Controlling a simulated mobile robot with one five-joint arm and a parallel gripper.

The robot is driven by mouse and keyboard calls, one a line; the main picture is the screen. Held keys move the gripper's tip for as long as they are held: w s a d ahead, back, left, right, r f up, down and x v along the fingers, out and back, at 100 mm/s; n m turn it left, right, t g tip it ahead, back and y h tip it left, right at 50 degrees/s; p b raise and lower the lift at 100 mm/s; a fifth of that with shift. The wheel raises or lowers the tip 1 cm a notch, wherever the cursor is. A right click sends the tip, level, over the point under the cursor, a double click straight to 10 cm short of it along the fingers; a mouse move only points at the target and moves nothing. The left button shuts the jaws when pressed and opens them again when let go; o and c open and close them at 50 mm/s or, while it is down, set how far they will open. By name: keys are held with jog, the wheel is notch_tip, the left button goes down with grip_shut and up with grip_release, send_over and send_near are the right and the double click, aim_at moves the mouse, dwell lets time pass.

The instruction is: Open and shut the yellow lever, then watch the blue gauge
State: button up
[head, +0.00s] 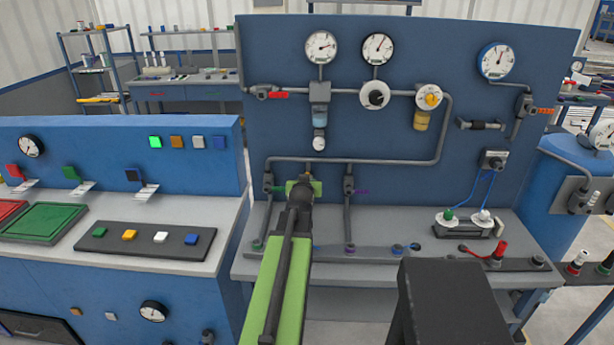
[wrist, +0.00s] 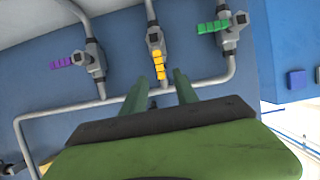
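The yellow lever (wrist: 159,65) sits on the middle valve of the pipework in the wrist view and lies in line with its pipe. My gripper (wrist: 160,84) is open, with its two green fingers apart and the lever's end between or just beyond their tips; contact cannot be told. In the head view my gripper (head: 304,188) is at the lower pipes of the blue panel and hides the yellow lever. The blue gauge (head: 497,61) is a white dial with a blue rim at the panel's upper right; its needle points roughly upward, its reading too small to tell.
A purple lever (wrist: 63,62) and a green lever (wrist: 213,27) flank the yellow one in the wrist view. A grey bench (head: 375,268) runs below.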

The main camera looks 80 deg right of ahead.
jog(key=v, duration=0.4)
jog(key=shift+p, duration=0.4)
jog(key=shift+c, duration=0.3)
dwell(0.6)
